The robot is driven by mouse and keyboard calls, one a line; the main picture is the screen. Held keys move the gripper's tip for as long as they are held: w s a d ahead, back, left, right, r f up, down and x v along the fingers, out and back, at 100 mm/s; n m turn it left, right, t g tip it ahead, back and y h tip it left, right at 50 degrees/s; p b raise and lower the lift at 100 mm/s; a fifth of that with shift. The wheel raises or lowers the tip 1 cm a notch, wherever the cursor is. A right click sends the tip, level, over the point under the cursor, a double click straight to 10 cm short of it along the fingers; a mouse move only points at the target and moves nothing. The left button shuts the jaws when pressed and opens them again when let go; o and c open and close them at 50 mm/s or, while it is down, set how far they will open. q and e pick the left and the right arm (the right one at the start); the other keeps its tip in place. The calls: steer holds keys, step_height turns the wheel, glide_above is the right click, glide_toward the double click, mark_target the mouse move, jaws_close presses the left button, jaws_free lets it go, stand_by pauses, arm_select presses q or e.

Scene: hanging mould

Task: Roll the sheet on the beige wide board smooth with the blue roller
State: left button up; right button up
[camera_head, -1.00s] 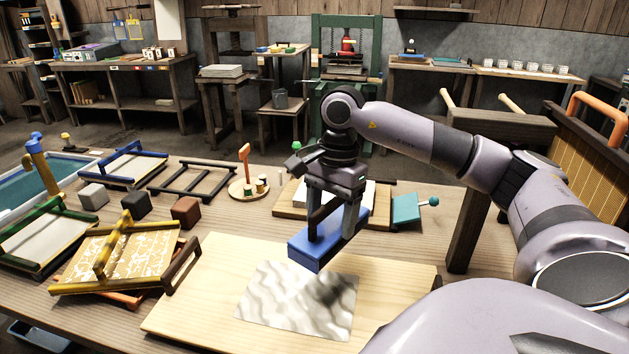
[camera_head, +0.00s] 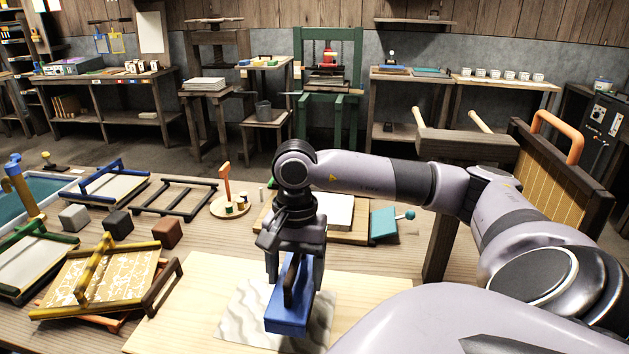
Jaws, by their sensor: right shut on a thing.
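My right gripper (camera_head: 292,255) is shut on the dark handle of the blue roller (camera_head: 287,318), which looks like a blue block. The roller is over the middle of the grey-white wavy sheet (camera_head: 240,318); I cannot tell whether it touches it. The sheet lies on the beige wide board (camera_head: 185,295) and still shows ripples on its left part. The roller and gripper hide part of the sheet's middle and far edge. My left gripper is not in view.
A tan board with white paper (camera_head: 338,210) and a teal tool (camera_head: 384,224) lie behind the beige board. A round tray (camera_head: 230,209), small blocks (camera_head: 166,233) and a yellow-framed screen (camera_head: 100,280) stand left. A wooden stand with an orange-handled frame (camera_head: 558,137) rises right.

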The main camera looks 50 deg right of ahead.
steer(key=w+a+f, duration=0.1)
steer(key=w, duration=0.2)
steer(key=w+a+f, duration=0.1)
steer(key=w+a, duration=0.1)
steer(key=w, duration=0.2)
steer(key=w+a+f+b, duration=0.1)
steer(key=w+a, duration=0.1)
steer(key=w, duration=0.1)
steer(key=shift+w+a+f, duration=0.15)
steer(key=shift+w+a, duration=0.1)
steer(key=shift+w, duration=0.1)
steer(key=shift+f+b, duration=0.45)
steer(key=shift+f, duration=0.2)
steer(key=shift+f+b, duration=0.75)
stand_by(0.3)
steer(key=shift+s, duration=0.1)
